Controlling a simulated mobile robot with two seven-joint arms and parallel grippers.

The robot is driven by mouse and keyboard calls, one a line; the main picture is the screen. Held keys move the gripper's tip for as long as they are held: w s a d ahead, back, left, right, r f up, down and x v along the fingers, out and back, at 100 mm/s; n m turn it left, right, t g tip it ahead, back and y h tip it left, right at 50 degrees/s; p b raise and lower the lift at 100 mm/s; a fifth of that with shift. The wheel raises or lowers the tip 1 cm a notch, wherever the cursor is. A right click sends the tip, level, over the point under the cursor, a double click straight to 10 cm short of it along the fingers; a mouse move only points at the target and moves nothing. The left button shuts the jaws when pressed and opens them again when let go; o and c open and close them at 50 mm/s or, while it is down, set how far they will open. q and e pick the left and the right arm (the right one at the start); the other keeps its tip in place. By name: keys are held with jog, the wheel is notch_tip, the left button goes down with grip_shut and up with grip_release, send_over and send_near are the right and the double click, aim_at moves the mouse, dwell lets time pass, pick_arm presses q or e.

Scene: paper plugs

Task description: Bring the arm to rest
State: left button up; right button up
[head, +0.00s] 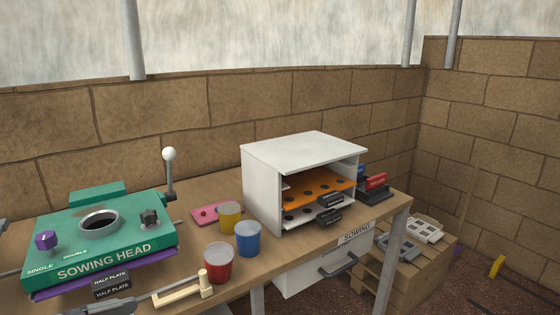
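The green sowing head (130,225) sits on the left of the wooden bench (205,188), with a round dark opening, a purple knob and a lever with a white ball. A purple layer and black half plate labels show beneath its front edge.
A white cabinet (262,185) holds an orange perforated shelf (310,190). Red (218,265), blue (248,240) and yellow (229,216) cups stand left of it. A cream tool (185,292) lies in front. A wooden crate (425,275) stands right of the bench.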

pick_arm(q)
notch_tip(320, 180, down, 11)
jog(key=a+n+t+y+p, duration=0.2)
jog(key=n+y+p, duration=0.2)
jog(key=p, duration=0.1)
jog(key=s+d+f+n+g+y+p, duration=0.1)
jog(key=s+d+f+n+y+p, duration=0.1)
jog(key=s+f, duration=0.7)
jog(key=shift+s+d+f+n+g+y+p, duration=0.25)
jog(key=shift+d+f+n+g+y+p, duration=0.1)
jog(key=shift+f+g+y, duration=0.1)
pick_arm(e)
notch_tip(320, 180, up, 6)
jog(key=shift+s+d+r, duration=0.15)
jog(key=shift+s+d, duration=0.15)
jog(key=shift+s, duration=0.05)
jog(key=shift+r, duration=0.1)
